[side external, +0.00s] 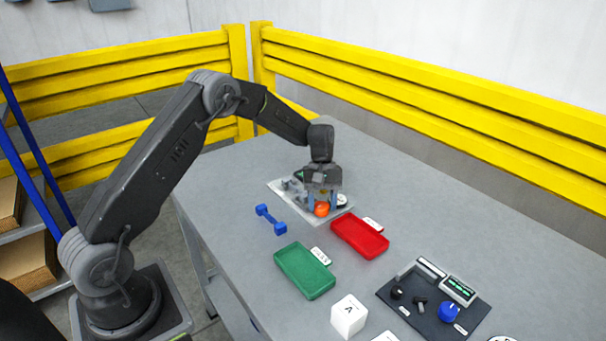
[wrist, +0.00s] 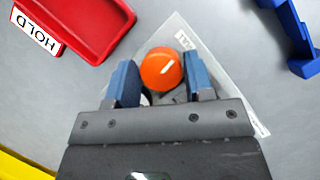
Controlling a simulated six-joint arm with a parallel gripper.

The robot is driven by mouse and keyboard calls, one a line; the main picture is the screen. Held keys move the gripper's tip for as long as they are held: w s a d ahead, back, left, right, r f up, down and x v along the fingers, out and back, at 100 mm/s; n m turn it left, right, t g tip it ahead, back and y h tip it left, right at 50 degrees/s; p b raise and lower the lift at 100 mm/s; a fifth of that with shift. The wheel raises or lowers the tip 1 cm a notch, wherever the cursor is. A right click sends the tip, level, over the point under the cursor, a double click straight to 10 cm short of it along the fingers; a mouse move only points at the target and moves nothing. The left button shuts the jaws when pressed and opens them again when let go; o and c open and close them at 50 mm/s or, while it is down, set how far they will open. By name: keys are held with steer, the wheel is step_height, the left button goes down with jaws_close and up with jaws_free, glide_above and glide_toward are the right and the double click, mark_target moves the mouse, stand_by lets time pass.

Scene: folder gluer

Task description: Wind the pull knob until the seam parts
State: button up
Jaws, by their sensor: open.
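An orange round knob (side external: 321,209) with a white mark on top sits on a light grey panel (side external: 278,187). In the wrist view the orange knob (wrist: 161,69) lies between the two blue fingers of my gripper (wrist: 160,84), slightly beyond their tips. My gripper (side external: 322,197) points down over the panel and is open, with a gap visible on the right side of the knob. Whether the left finger touches the knob I cannot tell. The gripper hides part of the panel and its other fittings. No seam can be made out.
A red tray (side external: 360,249), a green tray (side external: 284,262) and a blue dumbbell-shaped piece (side external: 270,219) lie near the panel. A white lettered cube (side external: 348,316) and a dark panel (side external: 414,321) with a blue knob (side external: 449,312) stand at the front. The far table is clear.

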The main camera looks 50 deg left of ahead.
steer(key=n, duration=0.1)
steer(key=n+t, duration=0.1)
steer(key=shift+s+n+h, duration=0.2)
steer(key=shift+n+h, duration=0.1)
steer(key=shift+n, duration=0.1)
steer(key=w+a+r+n, duration=0.15)
steer(key=a+r, duration=0.35)
steer(key=r, duration=0.8)
steer(key=s+d+r+m+t+y, duration=0.1)
steer(key=s+d+r+m, duration=0.3)
steer(key=s, duration=0.4)
steer(key=s+d+r+m+t+y, duration=0.2)
steer(key=s+d+r+m+t, duration=0.1)
steer(key=s+d+r+m, duration=0.2)
steer(key=s+d+r, duration=0.2)
steer(key=s+r, duration=0.1)
steer(key=s, duration=0.1)
steer(key=shift+s+r, duration=0.2)
steer(key=shift+s, duration=0.1)
steer(key=shift+m, duration=0.25)
